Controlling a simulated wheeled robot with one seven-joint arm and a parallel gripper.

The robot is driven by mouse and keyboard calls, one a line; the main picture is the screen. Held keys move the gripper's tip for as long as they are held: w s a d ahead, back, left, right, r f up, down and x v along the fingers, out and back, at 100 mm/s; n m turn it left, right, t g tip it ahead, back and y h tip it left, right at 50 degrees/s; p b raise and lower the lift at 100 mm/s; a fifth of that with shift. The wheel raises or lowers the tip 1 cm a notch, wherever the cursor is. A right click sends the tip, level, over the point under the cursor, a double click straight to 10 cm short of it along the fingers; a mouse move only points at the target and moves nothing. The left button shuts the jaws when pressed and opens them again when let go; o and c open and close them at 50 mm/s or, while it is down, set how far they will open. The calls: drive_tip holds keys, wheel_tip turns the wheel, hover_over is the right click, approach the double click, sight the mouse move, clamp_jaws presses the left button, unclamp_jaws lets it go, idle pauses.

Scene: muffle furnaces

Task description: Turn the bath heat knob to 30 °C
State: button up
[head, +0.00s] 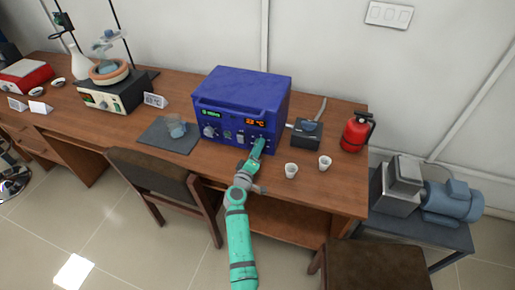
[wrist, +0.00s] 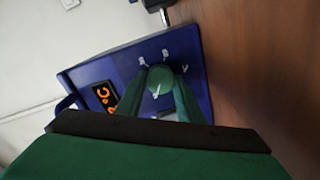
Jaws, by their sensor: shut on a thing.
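The blue bath unit (head: 235,105) stands on the wooden bench, with an orange lit display (head: 255,122) on its front that seems to read in the low twenties °C. In the wrist view the display (wrist: 104,96) is turned sideways and partly hidden by a finger. My gripper (head: 259,145) is at the lower right of the front panel. In the wrist view its green fingers are shut on a round greenish knob (wrist: 160,80) with a white mark at its lower edge. White scale marks show around the knob. In the head view the gripper hides this knob.
Two white cups (head: 291,171) stand close to the right of my gripper. A dark box (head: 306,136) and a red extinguisher (head: 356,134) are further right. A beaker (head: 177,129) on a dark mat is at left. Chairs (head: 165,185) stand in front of the bench.

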drive_tip(key=shift+a+f, duration=0.1)
drive_tip(key=shift+a, duration=0.05)
drive_tip(key=o, duration=1.1)
drive_tip(key=shift+s, duration=0.1)
drive_tip(key=v, duration=1)
drive_tip(key=shift+s+a, duration=0.1)
drive_tip(key=shift+s, duration=0.25)
